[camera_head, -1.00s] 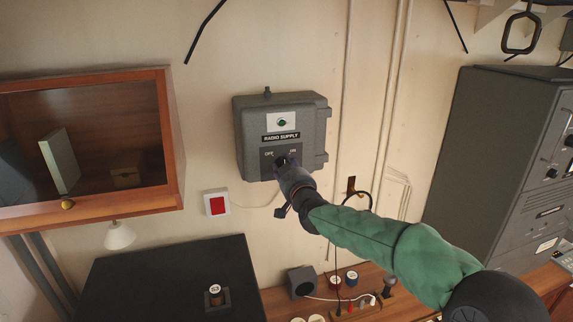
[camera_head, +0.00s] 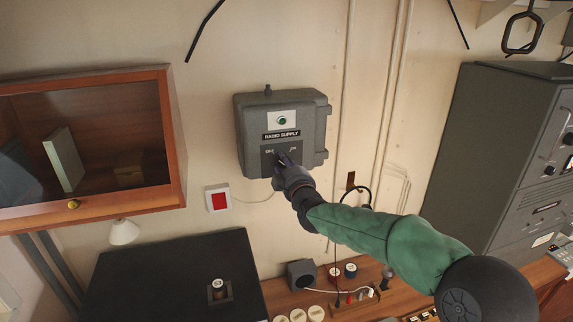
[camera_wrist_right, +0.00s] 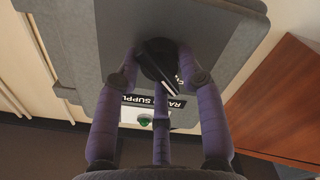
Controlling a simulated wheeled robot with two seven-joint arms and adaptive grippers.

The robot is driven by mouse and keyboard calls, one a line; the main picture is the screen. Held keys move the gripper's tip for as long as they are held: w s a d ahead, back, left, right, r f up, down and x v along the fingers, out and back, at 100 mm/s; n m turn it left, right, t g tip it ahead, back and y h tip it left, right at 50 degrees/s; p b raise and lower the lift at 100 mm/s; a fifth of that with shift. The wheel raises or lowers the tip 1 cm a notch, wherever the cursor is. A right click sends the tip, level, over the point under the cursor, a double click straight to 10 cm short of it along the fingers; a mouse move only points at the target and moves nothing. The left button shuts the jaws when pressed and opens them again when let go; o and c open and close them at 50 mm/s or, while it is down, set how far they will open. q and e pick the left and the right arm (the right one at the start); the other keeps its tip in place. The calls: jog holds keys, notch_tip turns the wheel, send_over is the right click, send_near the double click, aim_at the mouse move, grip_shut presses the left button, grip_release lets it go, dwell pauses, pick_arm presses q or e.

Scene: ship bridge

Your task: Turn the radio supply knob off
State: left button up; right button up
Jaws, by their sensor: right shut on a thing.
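The grey radio supply box (camera_head: 318,113) is fixed to the wall, with OFF at the left and ON at the right of its lower panel. My right gripper (camera_head: 284,160) is shut on the knob and covers most of it in the head view. In the right wrist view the black knob (camera_wrist_right: 158,62) sits between the fingers of my right gripper (camera_wrist_right: 155,60). A white line on it slants to the lower right, near partly hidden lettering. A green lamp (camera_head: 282,121) is above the label. My left gripper is out of view.
A wooden cabinet (camera_head: 178,150) hangs at the left. A tall grey equipment cabinet (camera_head: 460,150) stands at the right. Below are a dark top (camera_head: 165,270) and a wooden desk with small items.

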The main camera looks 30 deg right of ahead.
jog(key=shift+r, duration=0.5)
jog(key=o, duration=1.1)
jog(key=shift+w+a+f, duration=0.1)
jog(key=shift+a+f, duration=0.1)
jog(key=shift+f, duration=0.1)
jog(key=shift+d, duration=0.1)
jog(key=v, duration=1.2)
jog(key=shift+f, duration=0.1)
